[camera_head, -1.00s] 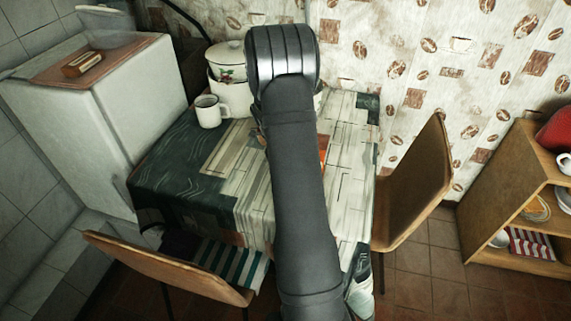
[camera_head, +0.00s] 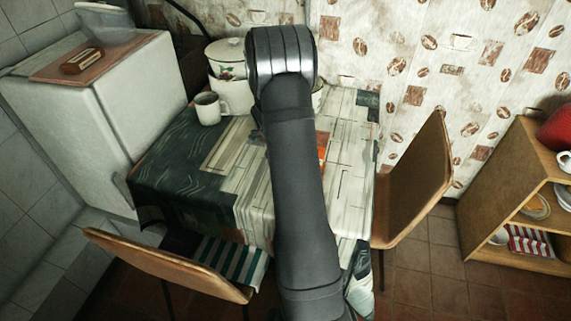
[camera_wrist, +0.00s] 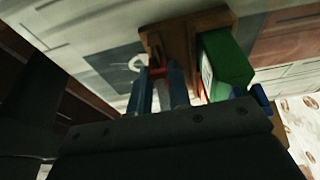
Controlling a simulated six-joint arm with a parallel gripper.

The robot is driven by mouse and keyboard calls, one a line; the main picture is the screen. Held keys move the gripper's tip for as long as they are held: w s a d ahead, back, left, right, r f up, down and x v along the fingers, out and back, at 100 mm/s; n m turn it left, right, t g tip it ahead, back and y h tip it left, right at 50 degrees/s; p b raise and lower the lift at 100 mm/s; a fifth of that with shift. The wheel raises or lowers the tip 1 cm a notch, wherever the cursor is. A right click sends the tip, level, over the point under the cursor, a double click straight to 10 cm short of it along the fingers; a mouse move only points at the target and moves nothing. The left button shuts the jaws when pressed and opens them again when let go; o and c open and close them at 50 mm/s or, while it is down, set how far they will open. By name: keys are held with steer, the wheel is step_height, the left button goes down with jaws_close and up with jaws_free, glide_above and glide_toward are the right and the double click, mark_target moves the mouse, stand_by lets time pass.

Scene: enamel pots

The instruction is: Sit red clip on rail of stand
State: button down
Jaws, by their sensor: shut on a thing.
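In the wrist view the red clip (camera_wrist: 157,67) is between the bluish fingertips of my gripper (camera_wrist: 160,88), which is shut on it. The brown wooden stand (camera_wrist: 181,36) is just beyond the clip, and a green box-like thing (camera_wrist: 227,64) is beside it. The clip overlaps the stand's edge in this view; I cannot tell whether they touch. The rail is not clearly distinguishable. In the head view my arm hides the gripper, clip and stand.
The table (camera_head: 185,170) has a patterned cloth. A white mug (camera_head: 208,109) and an enamel pot (camera_head: 226,59) stand at its back left. An orange-red thing (camera_head: 322,147) shows right of my arm. Chairs stand at the right (camera_head: 420,180) and front left (camera_head: 165,265).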

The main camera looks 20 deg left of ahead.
steer(key=shift+f, duration=0.1)
steer(key=c, duration=1.3)
jaws_free()
steer(key=shift+o, duration=0.2)
steer(key=v, duration=1.7)
steer(key=shift+r, duration=0.2)
steer(key=x, duration=1.7)
steer(key=shift+f, duration=0.2)
steer(key=shift+r, duration=0.15)
